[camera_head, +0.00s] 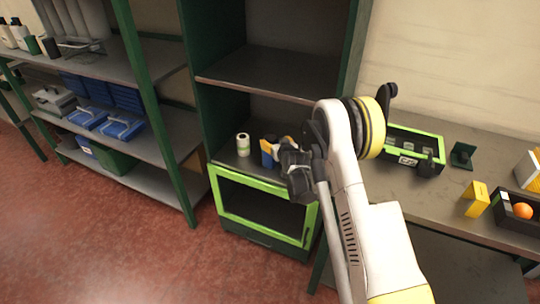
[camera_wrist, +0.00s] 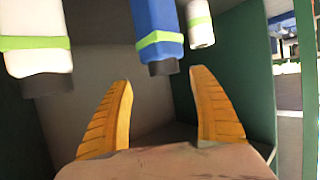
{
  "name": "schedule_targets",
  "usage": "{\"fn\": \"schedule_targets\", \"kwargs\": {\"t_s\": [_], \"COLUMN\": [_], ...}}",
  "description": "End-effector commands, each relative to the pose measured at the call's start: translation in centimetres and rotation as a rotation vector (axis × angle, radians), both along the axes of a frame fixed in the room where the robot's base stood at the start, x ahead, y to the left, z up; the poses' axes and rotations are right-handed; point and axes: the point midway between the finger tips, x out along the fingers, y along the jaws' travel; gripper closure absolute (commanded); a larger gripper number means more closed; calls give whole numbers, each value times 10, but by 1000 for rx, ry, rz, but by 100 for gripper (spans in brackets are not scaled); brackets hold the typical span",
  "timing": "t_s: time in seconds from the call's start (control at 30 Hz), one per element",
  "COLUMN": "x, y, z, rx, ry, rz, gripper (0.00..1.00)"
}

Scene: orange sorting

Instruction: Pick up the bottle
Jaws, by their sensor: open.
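Three bottles hang into the top of the wrist view, seen upside down with dark caps downward. A white bottle with a green band (camera_wrist: 36,42) is at left, a blue bottle with a green band (camera_wrist: 158,35) is in the middle, and a smaller white bottle (camera_wrist: 200,25) is at right. My gripper (camera_wrist: 163,80) is open and empty; its two yellow fingers are apart, with the blue bottle's end just beyond the gap. In the head view a white bottle (camera_head: 243,145) and the blue bottle (camera_head: 267,153) stand on the shelf; my gripper partly hides the rest.
The bottles stand on a shelf above a green-framed box (camera_head: 262,208), between dark green side panels, with an upper shelf (camera_head: 260,91) overhead. At right a table (camera_head: 430,196) holds a green-rimmed case (camera_head: 430,140), a yellow block (camera_head: 476,200) and a black box with an orange (camera_head: 522,211).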

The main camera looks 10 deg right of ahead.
Motion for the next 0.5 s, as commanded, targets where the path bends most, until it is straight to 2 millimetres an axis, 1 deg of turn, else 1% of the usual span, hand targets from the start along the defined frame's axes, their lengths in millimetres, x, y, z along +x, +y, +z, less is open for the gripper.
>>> {"fn": "schedule_targets", "kwargs": {"t_s": [0.13, 0.27, 0.4, 0.5], "x": [11, 31, 47, 52], "y": [3, 9, 10, 10], "z": [-6, -16, -20, -20], "rx": [0, 0, 0, 1], "ry": [0, 0, 0, 0], "rz": [1, 2, 1, 1], "gripper": [29, 29, 29, 29]}}
